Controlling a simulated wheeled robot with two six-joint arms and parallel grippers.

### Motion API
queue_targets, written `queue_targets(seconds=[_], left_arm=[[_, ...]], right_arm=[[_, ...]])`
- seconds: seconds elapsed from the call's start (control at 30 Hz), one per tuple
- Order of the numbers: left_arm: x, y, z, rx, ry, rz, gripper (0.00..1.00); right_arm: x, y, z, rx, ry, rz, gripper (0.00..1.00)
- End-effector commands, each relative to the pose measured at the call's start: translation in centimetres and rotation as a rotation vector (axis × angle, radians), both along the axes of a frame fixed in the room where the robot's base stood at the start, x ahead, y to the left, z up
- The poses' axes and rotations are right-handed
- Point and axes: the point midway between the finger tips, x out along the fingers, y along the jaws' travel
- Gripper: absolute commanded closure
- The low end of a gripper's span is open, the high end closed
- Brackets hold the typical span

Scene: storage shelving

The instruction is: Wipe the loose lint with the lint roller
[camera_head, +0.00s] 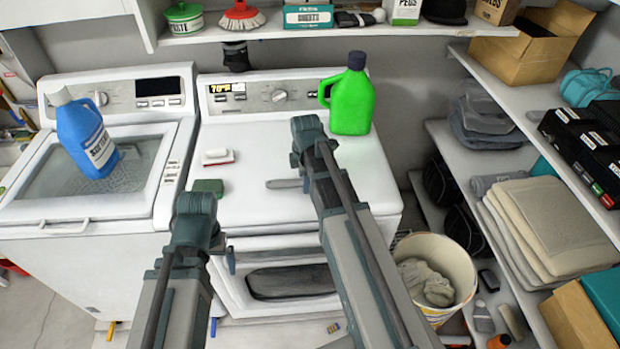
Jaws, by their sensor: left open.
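A grey flat-handled tool (284,183) lies on the white dryer top (255,140), its right end hidden behind my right arm; I cannot tell if it is the lint roller. A white block with a red base (218,156) and a dark green pad (208,187) lie to its left. No loose lint can be made out clearly. My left gripper (223,254) is open and empty in front of the dryer, below its top edge. My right gripper (300,163) is over the dryer top near the grey tool, mostly hidden by its own arm.
A green jug (352,102) stands at the dryer's back right. A blue detergent bottle (85,138) stands on the washer lid (142,165). A bin (455,262) holding cloth is right of the dryer. Loaded shelves line the right wall and the back.

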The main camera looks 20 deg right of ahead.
Motion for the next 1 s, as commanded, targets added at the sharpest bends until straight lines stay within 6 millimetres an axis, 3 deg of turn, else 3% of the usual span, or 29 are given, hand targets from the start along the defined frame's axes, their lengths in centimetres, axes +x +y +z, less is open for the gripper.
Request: queue_targets(seconds=[0.17, 0.53, 1.0], left_arm=[[0.0, 0.0, -0.1, 0.0, 0.0, 0.0, 0.03], [0.0, 0.0, 0.3, 0.0, 0.0, 0.0, 0.03], [0.0, 0.0, 4.7, 0.0, 0.0, 0.0, 0.03]], right_arm=[[0.3, 1.1, -0.1, 0.002, 0.0, 0.001, 0.8], [0.3, 1.2, 0.3, 0.002, 0.001, 0.0, 0.8], [0.3, 1.1, 4.7, 0.001, 0.0, -0.001, 0.8]])
